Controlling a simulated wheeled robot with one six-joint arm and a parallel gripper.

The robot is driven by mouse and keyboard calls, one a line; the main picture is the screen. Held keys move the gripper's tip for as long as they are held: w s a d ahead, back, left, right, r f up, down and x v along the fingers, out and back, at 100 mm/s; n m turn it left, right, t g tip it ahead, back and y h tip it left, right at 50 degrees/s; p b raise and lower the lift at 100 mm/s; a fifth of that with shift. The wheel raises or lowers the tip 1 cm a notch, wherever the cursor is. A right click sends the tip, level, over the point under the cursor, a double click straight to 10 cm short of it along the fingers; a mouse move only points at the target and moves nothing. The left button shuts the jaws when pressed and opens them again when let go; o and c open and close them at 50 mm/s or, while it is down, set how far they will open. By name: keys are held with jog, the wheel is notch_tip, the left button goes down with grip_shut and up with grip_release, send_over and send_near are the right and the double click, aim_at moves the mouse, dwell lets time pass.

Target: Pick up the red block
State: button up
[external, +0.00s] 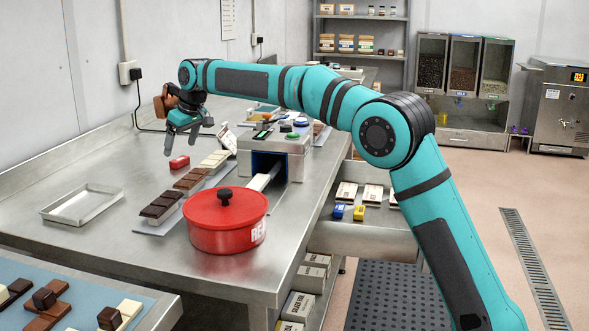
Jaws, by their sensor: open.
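The red block (179,162) lies on the steel table, left of the rows of chocolate bars. It is small and seen whole. My gripper (182,144) is above the table near the red block, with its fingers pointing down and apart. Nothing shows between the fingers. The gripper is a little above the block in the picture and not touching it, as far as I can tell.
A red pot (226,222) with a black knob stands near the table's front edge. Dark chocolate bars (162,206) lie beside it. An empty shallow tray (60,213) is at the left. A grey machine (296,160) stands to the right. Blue (338,211) and yellow (359,212) blocks lie in the drawer.

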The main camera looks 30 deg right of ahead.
aim_at(179, 159)
jog(key=x, duration=0.4)
jog(key=shift+w+d+f, duration=0.1)
jog(key=shift+d+f, duration=0.15)
jog(key=shift+f, duration=0.05)
jog(key=c, duration=1.1)
jog(key=shift+o, duration=0.2)
